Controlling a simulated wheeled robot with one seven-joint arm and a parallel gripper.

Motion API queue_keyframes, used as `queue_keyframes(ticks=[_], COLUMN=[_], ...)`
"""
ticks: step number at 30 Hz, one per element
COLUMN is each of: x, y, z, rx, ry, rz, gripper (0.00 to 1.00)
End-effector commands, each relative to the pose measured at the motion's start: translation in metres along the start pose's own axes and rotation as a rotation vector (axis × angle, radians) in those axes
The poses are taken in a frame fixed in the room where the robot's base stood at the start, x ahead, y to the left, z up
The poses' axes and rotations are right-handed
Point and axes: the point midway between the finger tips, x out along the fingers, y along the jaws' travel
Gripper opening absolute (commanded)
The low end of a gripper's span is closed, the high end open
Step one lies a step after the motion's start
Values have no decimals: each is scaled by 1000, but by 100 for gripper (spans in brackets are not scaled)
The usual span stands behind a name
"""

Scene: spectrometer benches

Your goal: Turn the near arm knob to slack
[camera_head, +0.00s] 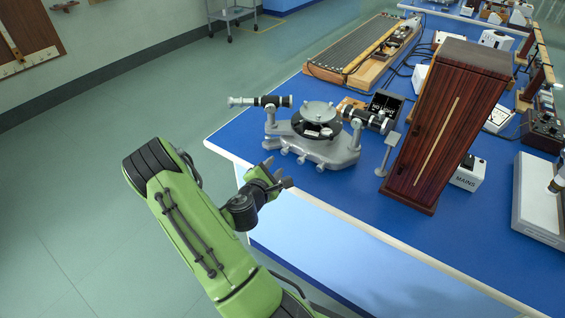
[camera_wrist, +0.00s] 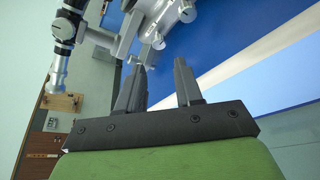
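A grey spectrometer (camera_head: 343,152) with a round black-rimmed table and two tubes stands at the left end of the blue bench. Several small grey knobs (camera_head: 302,160) stick out along its near side; I cannot tell which is the near arm knob. My gripper (camera_head: 280,174) is just off the bench's near-left edge, apart from the spectrometer. In the wrist view my gripper (camera_wrist: 159,68) is open, with nothing between its fingers. The spectrometer's base (camera_wrist: 165,14) lies beyond the fingertips there, with a knob (camera_wrist: 157,42) close ahead. A dark tube (camera_wrist: 66,28) shows at the left.
A tall brown wooden cabinet (camera_head: 450,110) stands right of the spectrometer, with a small grey stand (camera_head: 388,155) between them. A black open box (camera_head: 386,102) and a long ruled instrument (camera_head: 352,60) are behind. The bench's near edge (camera_head: 370,228) is clear.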

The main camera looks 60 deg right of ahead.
Motion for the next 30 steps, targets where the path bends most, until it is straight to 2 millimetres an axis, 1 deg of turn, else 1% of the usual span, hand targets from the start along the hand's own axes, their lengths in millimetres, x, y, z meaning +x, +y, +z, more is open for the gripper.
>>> queue_keyframes(ticks=[1,6,9,12,15,21,22,28,29,30], x=[14,56,75,88,94,94,94,94,94,94], y=[2,3,3,2,2,1,2,1,1,1], z=[6,6,5,4,3,2,2,2,2,2], rx=[7,9,6,3,0,-2,-2,-2,-2,-2], ry=[-6,-6,-4,-2,-1,0,0,0,0,0], rz=[-3,-3,-2,-2,-1,-2,-2,-2,-2,-2], gripper=[35,35,35,35,35,35,34,3,0,0])
